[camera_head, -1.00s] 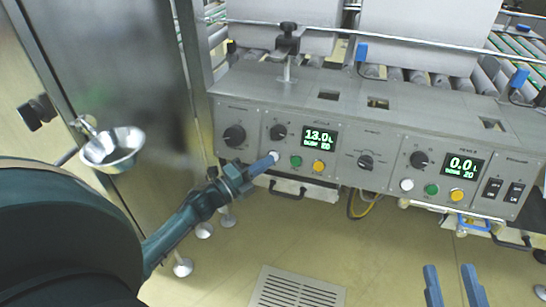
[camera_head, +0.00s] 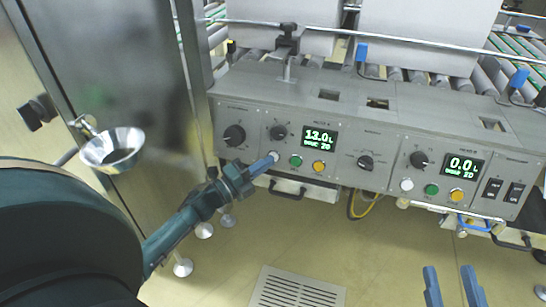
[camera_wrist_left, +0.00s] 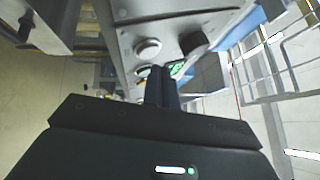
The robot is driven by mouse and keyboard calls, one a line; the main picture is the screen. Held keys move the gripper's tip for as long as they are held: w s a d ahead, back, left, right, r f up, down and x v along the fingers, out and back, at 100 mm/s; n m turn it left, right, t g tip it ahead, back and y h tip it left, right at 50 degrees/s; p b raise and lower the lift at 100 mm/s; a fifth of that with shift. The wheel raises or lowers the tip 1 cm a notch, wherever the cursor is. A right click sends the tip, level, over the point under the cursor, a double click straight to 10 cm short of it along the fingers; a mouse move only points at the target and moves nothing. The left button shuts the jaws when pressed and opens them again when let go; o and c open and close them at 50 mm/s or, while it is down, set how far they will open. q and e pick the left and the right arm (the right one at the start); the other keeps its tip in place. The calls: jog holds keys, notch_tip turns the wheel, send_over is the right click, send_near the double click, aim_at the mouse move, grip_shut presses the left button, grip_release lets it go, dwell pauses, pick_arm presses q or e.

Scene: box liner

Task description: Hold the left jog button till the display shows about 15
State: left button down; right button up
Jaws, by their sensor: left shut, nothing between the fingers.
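The left display (camera_head: 320,139) on the control panel reads 13.0, with a smaller line below it. My left gripper (camera_head: 272,158) is shut and empty, its fingertips at the white left jog button (camera_head: 275,154) under the left dial. The fingertips hide most of this button, so I cannot tell whether it is pressed. In the left wrist view, the shut fingers (camera_wrist_left: 160,86) point at the panel, near pale round parts and a green glow. My right gripper (camera_head: 451,286) is open and empty over the floor at the lower right.
A green button (camera_head: 295,161) and a yellow button (camera_head: 318,167) sit right of the fingertips. The right display (camera_head: 464,166) reads 0.0, with its own white button (camera_head: 407,185). A handle (camera_head: 287,190) juts out below the panel. A steel bowl (camera_head: 113,151) is at the left.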

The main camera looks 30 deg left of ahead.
pick_arm(q)
jog(key=shift+w, duration=0.1)
dwell(0.4)
jog(key=shift+w+f+b, duration=0.15)
jog(key=shift+w+b, duration=0.15)
jog(key=shift+w+a+f, duration=0.1)
dwell(0.4)
jog(key=shift+w+a+b, duration=0.1)
jog(key=shift+w+b, duration=0.15)
jog(key=shift+b, duration=0.05)
dwell(2.5)
jog(key=shift+s, duration=0.1)
jog(key=shift+s+d+r+p, duration=0.2)
jog(key=shift+s+r+p, duration=0.05)
jog(key=shift+s+p, duration=0.4)
